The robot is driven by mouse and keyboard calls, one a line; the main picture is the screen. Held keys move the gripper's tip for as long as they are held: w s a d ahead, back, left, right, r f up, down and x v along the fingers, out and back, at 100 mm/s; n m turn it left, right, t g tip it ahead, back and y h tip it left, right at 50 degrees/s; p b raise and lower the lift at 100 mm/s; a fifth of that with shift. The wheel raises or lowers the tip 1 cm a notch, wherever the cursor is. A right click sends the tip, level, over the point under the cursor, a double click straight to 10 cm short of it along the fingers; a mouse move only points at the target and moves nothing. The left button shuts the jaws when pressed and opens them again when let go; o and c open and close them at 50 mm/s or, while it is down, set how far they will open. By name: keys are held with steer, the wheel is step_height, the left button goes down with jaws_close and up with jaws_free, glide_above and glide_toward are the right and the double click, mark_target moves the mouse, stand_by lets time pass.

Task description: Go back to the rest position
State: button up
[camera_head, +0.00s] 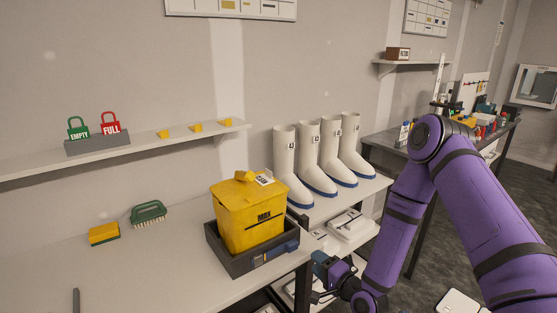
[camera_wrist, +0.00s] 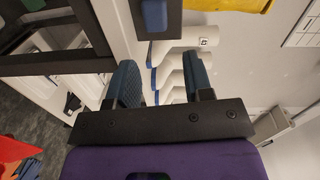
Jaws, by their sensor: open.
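My gripper (camera_head: 328,276) is at the lower middle of the head view, low and to the right of the bench's front corner. In the wrist view, the two blue padded fingers (camera_wrist: 162,82) stand apart with nothing held between them. Beyond the fingers, the white boots (camera_wrist: 178,70) show in the background. My purple arm bends from the right side of the head view down to the gripper. The exact gap between the gripper and the bench edge is hard to tell.
A yellow bin (camera_head: 243,215) stands in a dark tray (camera_head: 276,257) at the bench's right end, close to my gripper. Several white boots (camera_head: 310,160) stand on a rack behind. A green brush (camera_head: 148,212) and yellow sponge (camera_head: 104,234) lie left. A cluttered dark table (camera_head: 395,145) stands right.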

steer(key=w+d+r+n+g+h, duration=0.2)
steer(key=r+n, duration=0.1)
steer(key=r, duration=0.3)
steer(key=w+d+r+n+g+h, duration=0.1)
steer(key=w+d+r+n, duration=0.15)
steer(key=r, duration=0.35)
steer(key=s+d+r+n+g+h, duration=0.1)
steer(key=s+d+r+h, duration=0.15)
steer(key=r, duration=0.45)
steer(key=s+d+r+n+g+h, duration=0.1)
steer(key=s+d+r+n+h, duration=0.2)
steer(key=r, duration=0.4)
steer(key=s+d+r+g+h, duration=0.1)
steer(key=s+d+r, duration=0.2)
steer(key=s+r, duration=0.35)
steer(key=s+d+r+g+h, duration=0.1)
steer(key=s+d+r, duration=0.2)
steer(key=s+r, duration=0.3)
steer(key=s+r+g, duration=0.2)
steer(key=s, duration=1.5)
steer(key=shift+d+r, duration=0.25)
steer(key=shift+r, duration=0.15)
